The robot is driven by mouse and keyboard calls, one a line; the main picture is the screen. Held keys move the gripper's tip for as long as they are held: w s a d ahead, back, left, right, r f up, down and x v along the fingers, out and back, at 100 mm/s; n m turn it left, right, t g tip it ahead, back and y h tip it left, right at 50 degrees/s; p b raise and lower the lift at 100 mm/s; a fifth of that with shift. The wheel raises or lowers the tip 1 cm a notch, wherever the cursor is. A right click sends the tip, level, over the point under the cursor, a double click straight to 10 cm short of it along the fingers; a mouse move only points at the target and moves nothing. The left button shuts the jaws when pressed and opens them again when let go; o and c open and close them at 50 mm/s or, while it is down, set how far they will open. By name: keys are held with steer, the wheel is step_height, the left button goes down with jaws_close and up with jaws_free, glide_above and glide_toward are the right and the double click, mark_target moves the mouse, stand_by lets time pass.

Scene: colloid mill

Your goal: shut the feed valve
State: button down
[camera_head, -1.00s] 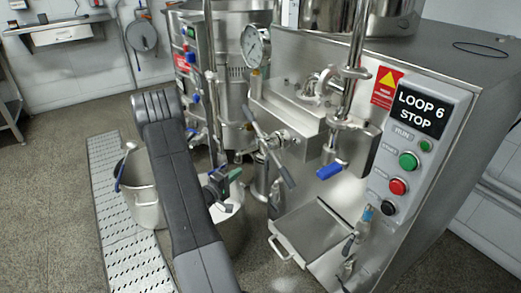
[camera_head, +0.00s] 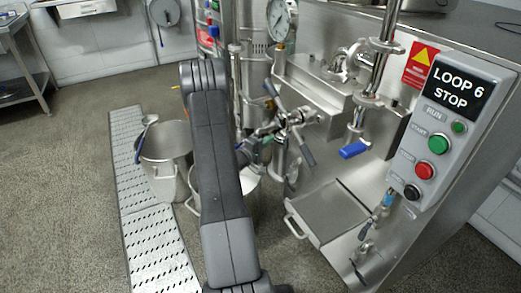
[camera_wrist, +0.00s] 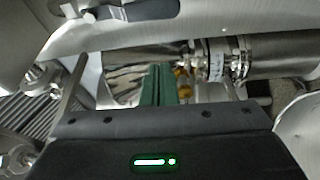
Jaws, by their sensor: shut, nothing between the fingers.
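A blue lever handle (camera_head: 354,150) sits on the valve below the vertical steel pipe, right of centre in the head view. It points left and slightly down. I cannot tell whether this is the feed valve. My gripper (camera_head: 266,147) is low behind my arm, left of the blue lever and apart from it. It is partly hidden near a multi-bar handle (camera_head: 290,120). In the wrist view my green fingers (camera_wrist: 158,85) are shut together and empty. Beyond them lies a horizontal steel pipe (camera_wrist: 135,68) with a clamped joint; contact cannot be judged.
The control box (camera_head: 440,130) reads "LOOP 6 STOP". A pressure gauge (camera_head: 283,20) stands above the multi-bar handle. A steel tray (camera_head: 325,212) juts out below. Open floor lies further left.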

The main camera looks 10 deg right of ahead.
mark_target(286, 144)
steer(key=s+d+b, duration=0.1)
steer(key=s+d, duration=0.1)
steer(key=d, duration=0.1)
steer(key=shift+d+b, duration=0.25)
steer(key=shift+b, duration=0.15)
